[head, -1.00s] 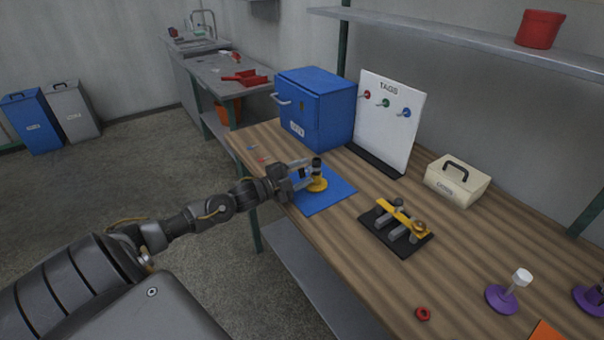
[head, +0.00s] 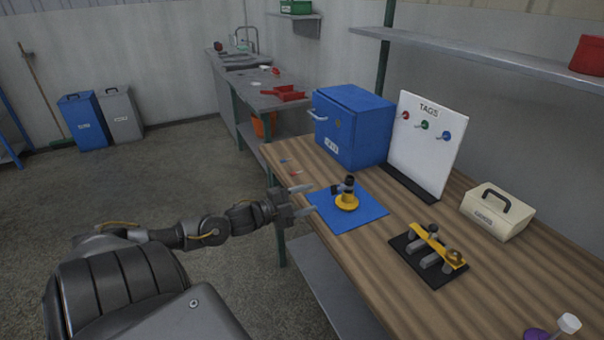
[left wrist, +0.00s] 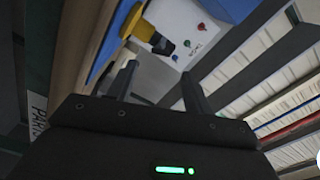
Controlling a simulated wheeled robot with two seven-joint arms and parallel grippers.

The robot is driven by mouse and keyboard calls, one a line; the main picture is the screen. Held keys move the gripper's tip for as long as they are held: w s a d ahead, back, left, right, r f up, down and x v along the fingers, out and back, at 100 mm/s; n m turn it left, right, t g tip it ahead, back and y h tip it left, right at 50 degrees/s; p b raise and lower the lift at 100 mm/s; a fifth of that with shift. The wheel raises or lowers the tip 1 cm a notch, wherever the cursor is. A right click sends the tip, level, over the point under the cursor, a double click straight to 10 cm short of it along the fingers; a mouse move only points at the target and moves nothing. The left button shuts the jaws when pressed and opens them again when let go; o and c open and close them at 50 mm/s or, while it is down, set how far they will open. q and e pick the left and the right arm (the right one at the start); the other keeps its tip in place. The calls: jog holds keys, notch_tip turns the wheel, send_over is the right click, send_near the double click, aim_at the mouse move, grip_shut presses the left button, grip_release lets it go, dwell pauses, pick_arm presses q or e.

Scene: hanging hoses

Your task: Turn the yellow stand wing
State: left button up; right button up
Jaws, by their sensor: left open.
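The yellow stand (head: 347,202) stands upright on a blue mat (head: 370,213) near the table's left edge. It has a round yellow base and a dark upper part, with a small dark wing (head: 337,189) sticking out to the left. My left gripper (head: 312,199) is open and empty, to the left of the stand and apart from it, its fingers pointing at it. In the left wrist view the stand (left wrist: 146,30) shows beyond the open fingers (left wrist: 160,70), with its dark end toward the right.
A blue cabinet (head: 352,125) and a white tags board (head: 425,150) stand behind the mat. A black rack with a yellow bar (head: 436,245) and a cream box (head: 497,212) are to the right.

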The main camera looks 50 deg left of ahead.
pick_arm(q)
jog(key=shift+s+a, duration=0.2)
jog(key=shift+s, duration=0.4)
